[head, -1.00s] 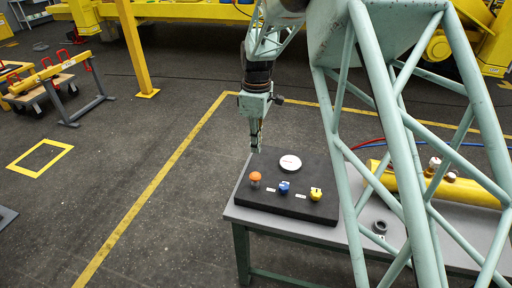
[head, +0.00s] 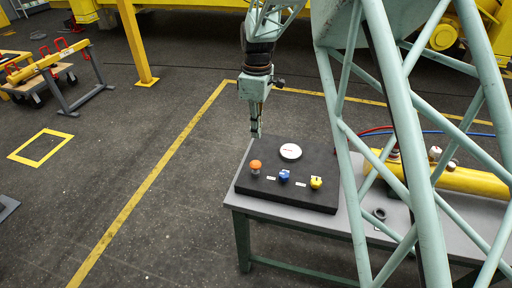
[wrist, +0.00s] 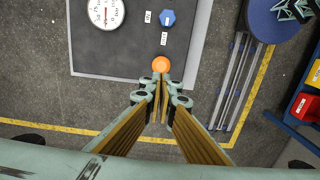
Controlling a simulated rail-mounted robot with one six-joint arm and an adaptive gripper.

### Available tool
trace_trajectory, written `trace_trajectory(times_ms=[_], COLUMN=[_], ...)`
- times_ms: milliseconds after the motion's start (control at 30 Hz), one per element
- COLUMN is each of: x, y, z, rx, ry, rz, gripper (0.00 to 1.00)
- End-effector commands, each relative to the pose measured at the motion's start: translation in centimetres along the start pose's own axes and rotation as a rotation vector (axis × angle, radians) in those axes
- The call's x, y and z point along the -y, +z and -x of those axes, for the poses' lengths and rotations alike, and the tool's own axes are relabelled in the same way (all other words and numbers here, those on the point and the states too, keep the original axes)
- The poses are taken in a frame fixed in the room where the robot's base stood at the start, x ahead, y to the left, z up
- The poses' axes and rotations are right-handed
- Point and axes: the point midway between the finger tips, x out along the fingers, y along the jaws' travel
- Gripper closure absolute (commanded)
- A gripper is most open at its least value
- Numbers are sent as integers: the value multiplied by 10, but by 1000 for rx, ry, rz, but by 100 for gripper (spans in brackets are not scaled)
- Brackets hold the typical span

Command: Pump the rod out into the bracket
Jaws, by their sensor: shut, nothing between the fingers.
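A black control panel (head: 322,188) lies on a grey table (head: 228,200). It carries an orange knob (head: 255,168), a blue knob (head: 284,176), a yellow knob (head: 316,182) and a white round gauge (head: 290,151). My gripper (head: 255,135) is shut and empty, pointing down above the orange knob. In the wrist view its fingertips (wrist: 162,84) appear just below the orange knob (wrist: 161,64); I cannot tell whether they touch. A yellow cylinder (head: 462,180) lies on the table at right, partly hidden by my arm's frame. I cannot make out its rod or the bracket.
Red and blue hoses (head: 455,132) run behind the cylinder. A dark ring (head: 379,214) sits on the table near it. A yellow post (head: 134,45) and a stand with a yellow beam (head: 50,62) are at left.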

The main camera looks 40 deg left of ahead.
Motion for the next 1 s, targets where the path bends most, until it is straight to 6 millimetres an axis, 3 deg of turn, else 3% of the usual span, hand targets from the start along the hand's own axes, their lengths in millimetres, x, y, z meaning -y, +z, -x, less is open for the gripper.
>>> trace_trajectory(times_ms=[133, 567, 767, 1000], x=[0, 0, 1, 1], y=[0, 0, 0, 0], z=[11, 10, 0, -26], rx=[0, 0, 1, 1], ry=[0, -1, -2, -2], rz=[0, 0, 0, 0], gripper=[100, 100, 100, 100])
